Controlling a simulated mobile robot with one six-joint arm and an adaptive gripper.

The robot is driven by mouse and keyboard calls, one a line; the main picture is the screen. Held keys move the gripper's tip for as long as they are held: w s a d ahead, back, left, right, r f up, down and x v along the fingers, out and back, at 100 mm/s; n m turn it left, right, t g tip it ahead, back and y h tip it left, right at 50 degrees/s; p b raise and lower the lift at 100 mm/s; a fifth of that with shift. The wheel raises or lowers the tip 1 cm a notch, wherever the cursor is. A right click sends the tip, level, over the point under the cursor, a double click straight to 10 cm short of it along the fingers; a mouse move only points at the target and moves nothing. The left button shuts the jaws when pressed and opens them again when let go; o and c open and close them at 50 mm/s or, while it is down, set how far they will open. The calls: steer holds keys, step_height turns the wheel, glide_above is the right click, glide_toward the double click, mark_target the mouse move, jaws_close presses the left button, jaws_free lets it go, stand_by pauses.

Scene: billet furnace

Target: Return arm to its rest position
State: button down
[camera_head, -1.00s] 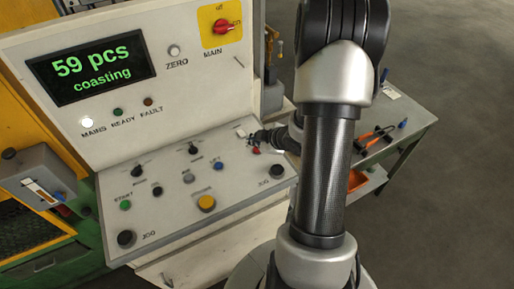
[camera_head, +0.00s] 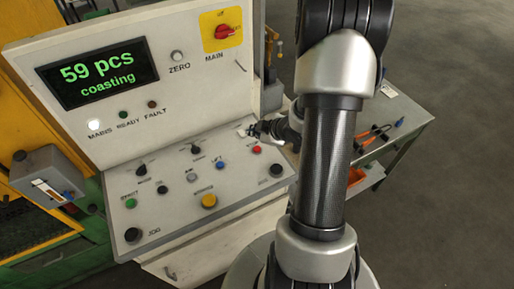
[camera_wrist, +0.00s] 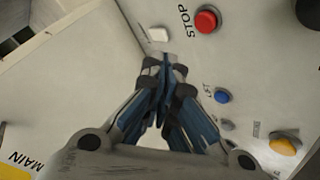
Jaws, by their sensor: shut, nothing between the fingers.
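My gripper (camera_head: 255,131) is at the upper right of the sloped control desk (camera_head: 235,178), partly behind my own arm. In the wrist view its blue-padded fingers (camera_wrist: 165,68) are together with nothing between them. Their tips point towards a white switch (camera_wrist: 158,34) near the desk's edge. I cannot tell whether they touch it. The red STOP button (camera_wrist: 206,19) is to the right of the fingertips, apart from them. The blue button (camera_wrist: 222,96) and yellow button (camera_wrist: 284,143) are farther right. The display (camera_head: 97,73) reads "59 pcs coasting".
The red MAIN switch (camera_head: 225,31) is on the upright panel. A grey bench (camera_head: 405,112) with an orange-handled tool (camera_head: 374,133) stands behind my arm at the right. A grey box (camera_head: 47,174) is at the left. Open floor shows at the upper right.

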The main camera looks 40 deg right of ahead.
stand_by(0.3)
steer(key=s+a+r+m+g+h+b, duration=0.1)
steer(key=a+r+m+h+b, duration=0.1)
steer(key=a+r, duration=0.35)
steer(key=s+a+r+m+g+h+b, duration=0.1)
steer(key=a+r+m, duration=0.15)
steer(key=r, duration=0.55)
steer(key=s+a+r+m+g+y+b, duration=0.1)
steer(key=s+a+r+m, duration=0.1)
steer(key=s+a, duration=0.7)
steer(key=s+a+r+m+g+y+b, duration=0.1)
steer(key=s+a+m+y, duration=0.1)
steer(key=s+a, duration=0.7)
steer(key=shift+r+g+b, duration=0.3)
steer(key=shift+r, duration=0.1)
stand_by(0.7)
